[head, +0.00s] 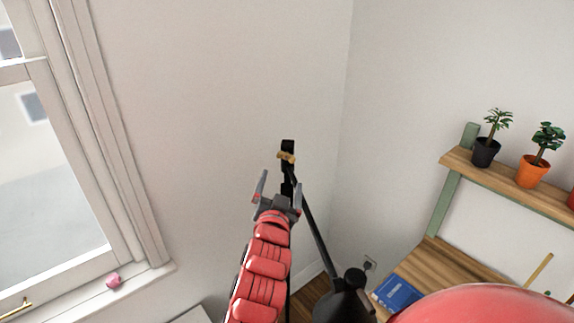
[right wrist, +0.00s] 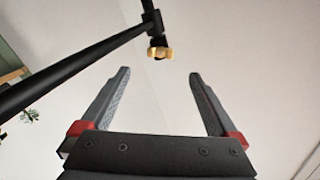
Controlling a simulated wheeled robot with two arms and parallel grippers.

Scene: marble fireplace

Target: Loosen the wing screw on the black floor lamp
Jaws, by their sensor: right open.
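The black floor lamp (head: 319,240) stands in the corner, with its slanted arm and dark shade in the head view. The brass wing screw (head: 286,157) sits near the top of its upright part. In the right wrist view the wing screw (right wrist: 160,53) hangs at the joint of the black lamp arm (right wrist: 85,72). My right gripper (head: 279,190) is open and empty, just below the wing screw in the head view. In the right wrist view its two fingers (right wrist: 158,80) are spread, with the screw beyond the tips and between them, apart from both. My left gripper is not in view.
A window with a white sill holding a small pink object (head: 113,281) is at left. At right a wooden shelf (head: 510,184) carries potted plants, above a wooden desk with a blue book (head: 397,293). The wall around the lamp top is bare.

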